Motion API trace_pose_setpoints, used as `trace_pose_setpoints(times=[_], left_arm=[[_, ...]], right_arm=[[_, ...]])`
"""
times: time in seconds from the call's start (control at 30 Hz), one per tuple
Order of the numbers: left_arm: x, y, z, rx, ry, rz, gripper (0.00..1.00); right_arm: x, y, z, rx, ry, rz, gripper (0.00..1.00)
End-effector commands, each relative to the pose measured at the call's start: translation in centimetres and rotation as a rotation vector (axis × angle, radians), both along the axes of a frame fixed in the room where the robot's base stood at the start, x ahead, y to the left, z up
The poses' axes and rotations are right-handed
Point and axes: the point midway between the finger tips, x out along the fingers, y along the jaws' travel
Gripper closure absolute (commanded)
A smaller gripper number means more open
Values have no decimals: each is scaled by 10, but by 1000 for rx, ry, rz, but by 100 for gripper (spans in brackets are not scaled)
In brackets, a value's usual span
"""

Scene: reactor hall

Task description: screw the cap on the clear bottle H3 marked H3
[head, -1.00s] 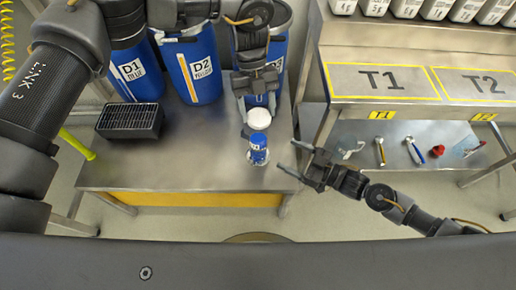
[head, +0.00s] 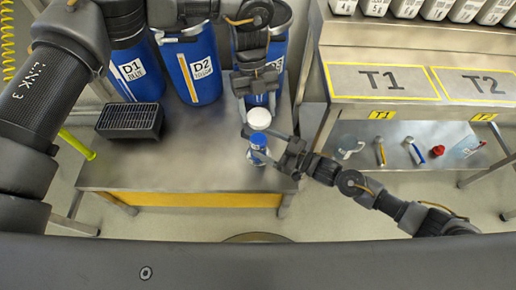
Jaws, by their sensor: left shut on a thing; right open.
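The small bottle (head: 257,142), blue with a pale label, stands upright on the metal table; its H3 mark is too small to read. A round white cap (head: 258,118) shows just above it in the picture, at the tips of my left gripper (head: 257,108), which points down and is shut on it. My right gripper (head: 259,146) is open and reaches in from the right, with its fingers on either side of the bottle. They hide part of the bottle, and I cannot tell whether they touch it.
Blue drums D1 (head: 132,72), D2 (head: 200,70) and D3 (head: 278,62) stand at the table's back. A black ribbed box (head: 130,120) sits at left. The table (head: 185,165) is clear in front. A bench (head: 335,100) and a lower shelf with tools (head: 381,152) stand at right.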

Motion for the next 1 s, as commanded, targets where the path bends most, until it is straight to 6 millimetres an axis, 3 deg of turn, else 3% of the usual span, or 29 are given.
trace_pose_setpoints(times=[0.3,0.67,1.0], left_arm=[[0,0,0,0,0,0,62],[0,0,0,0,0,0,62],[0,0,0,0,0,0,62]], right_arm=[[16,29,0,0,0,1,24],[17,33,0,-1,0,1,24],[17,32,0,-1,0,1,66]])
